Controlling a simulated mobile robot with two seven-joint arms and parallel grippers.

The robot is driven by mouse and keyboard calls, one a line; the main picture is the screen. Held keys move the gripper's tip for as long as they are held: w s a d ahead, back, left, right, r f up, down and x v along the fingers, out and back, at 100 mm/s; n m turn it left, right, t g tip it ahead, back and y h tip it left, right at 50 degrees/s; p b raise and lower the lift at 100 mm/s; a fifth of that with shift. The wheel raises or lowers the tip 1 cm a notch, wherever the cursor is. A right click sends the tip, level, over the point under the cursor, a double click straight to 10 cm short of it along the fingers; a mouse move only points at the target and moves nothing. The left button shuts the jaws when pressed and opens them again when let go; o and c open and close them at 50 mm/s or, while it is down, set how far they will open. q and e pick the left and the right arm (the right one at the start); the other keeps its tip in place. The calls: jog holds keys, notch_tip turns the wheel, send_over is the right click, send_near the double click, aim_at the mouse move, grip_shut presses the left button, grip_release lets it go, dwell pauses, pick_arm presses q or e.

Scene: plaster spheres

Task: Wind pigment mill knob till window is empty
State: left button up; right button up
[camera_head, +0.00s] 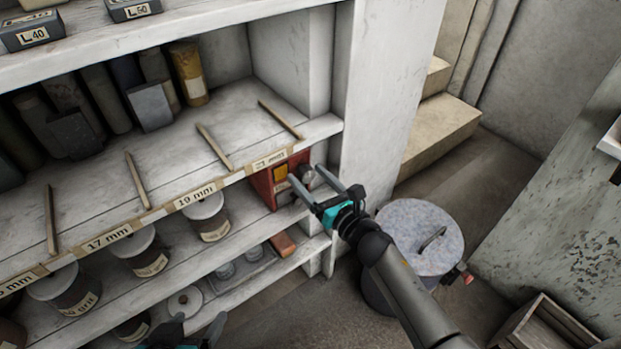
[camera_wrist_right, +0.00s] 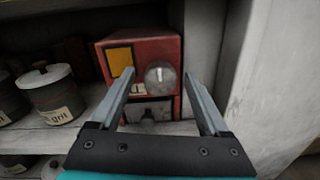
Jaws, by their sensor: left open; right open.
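The pigment mill (camera_head: 267,187) is a red box on the shelf below the 21 mm label, against the right upright. In the right wrist view the mill (camera_wrist_right: 112,42) shows a yellow window (camera_wrist_right: 121,62) at upper left, filled with yellow as far as I can see. A round grey knob (camera_wrist_right: 160,75) with a pale mark sits to its right. My right gripper (camera_head: 322,180) is open, its fingers pointing at the mill, with the knob between them in the wrist view (camera_wrist_right: 166,88); contact is not visible. My left gripper (camera_head: 200,332) is open at the bottom edge, low before the shelves.
Lidded grit jars (camera_head: 208,216) stand left of the mill on the same shelf. The shelf's labelled front edge (camera_head: 120,233) runs above it. The white upright (camera_head: 383,80) is close on the right. A grey lidded bin (camera_head: 405,222) stands on the floor beneath my right arm.

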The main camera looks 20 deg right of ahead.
grip_shut()
dwell(0.7)
